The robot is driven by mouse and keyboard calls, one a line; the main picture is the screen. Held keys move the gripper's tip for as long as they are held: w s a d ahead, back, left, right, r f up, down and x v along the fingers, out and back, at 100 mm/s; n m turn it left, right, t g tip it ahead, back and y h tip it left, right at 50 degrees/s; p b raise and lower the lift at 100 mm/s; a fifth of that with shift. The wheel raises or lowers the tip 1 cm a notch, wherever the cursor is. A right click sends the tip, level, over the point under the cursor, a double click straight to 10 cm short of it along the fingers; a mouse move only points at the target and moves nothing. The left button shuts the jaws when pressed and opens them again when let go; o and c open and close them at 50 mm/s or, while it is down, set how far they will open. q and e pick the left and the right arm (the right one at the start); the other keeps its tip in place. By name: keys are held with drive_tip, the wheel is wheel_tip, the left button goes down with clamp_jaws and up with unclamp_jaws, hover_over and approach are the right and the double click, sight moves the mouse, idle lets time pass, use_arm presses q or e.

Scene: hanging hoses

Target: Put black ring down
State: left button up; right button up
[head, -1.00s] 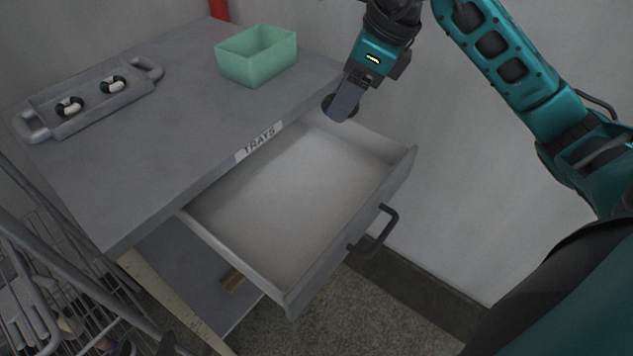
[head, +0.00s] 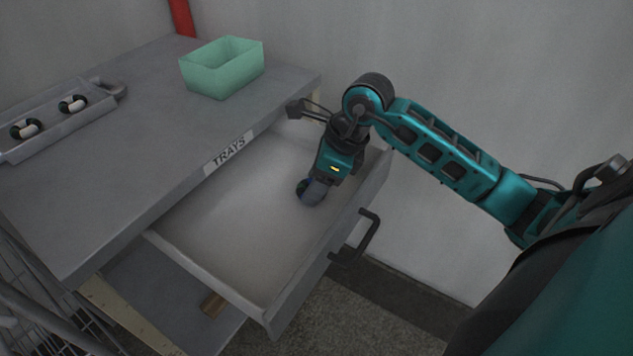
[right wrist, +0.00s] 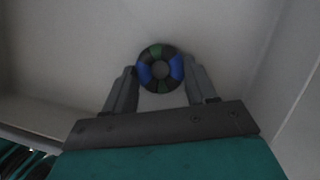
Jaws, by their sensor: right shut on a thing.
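The black ring (right wrist: 157,51), with blue and green patches, sits between the two fingers of my right gripper (right wrist: 161,76) in the right wrist view. In the head view my right gripper (head: 312,191) points down inside the open drawer (head: 225,215), near its right side. It is shut on the ring, whose dark edge (head: 301,187) shows beside the fingers. I cannot tell whether the ring touches the drawer floor. The drawer is otherwise empty where it shows. My left gripper is not in view.
The grey cabinet top (head: 130,150) bears a green bin (head: 222,80) and a grey tray (head: 50,139) with two black-and-white rings. A "TRAYS" label (head: 229,152) marks the cabinet edge. The drawer's front has a dark handle (head: 366,240). A wire rack stands at lower left.

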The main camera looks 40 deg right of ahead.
drive_tip(key=shift+f, duration=0.1)
drive_tip(key=shift+f, duration=0.15)
drive_tip(key=o, duration=1)
drive_tip(key=shift+o, duration=0.2)
drive_tip(key=shift+r, duration=0.2)
drive_tip(key=p+v, duration=0.1)
drive_tip(key=v, duration=1.1)
drive_tip(key=shift+p, duration=0.4)
drive_tip(key=shift+w, duration=0.1)
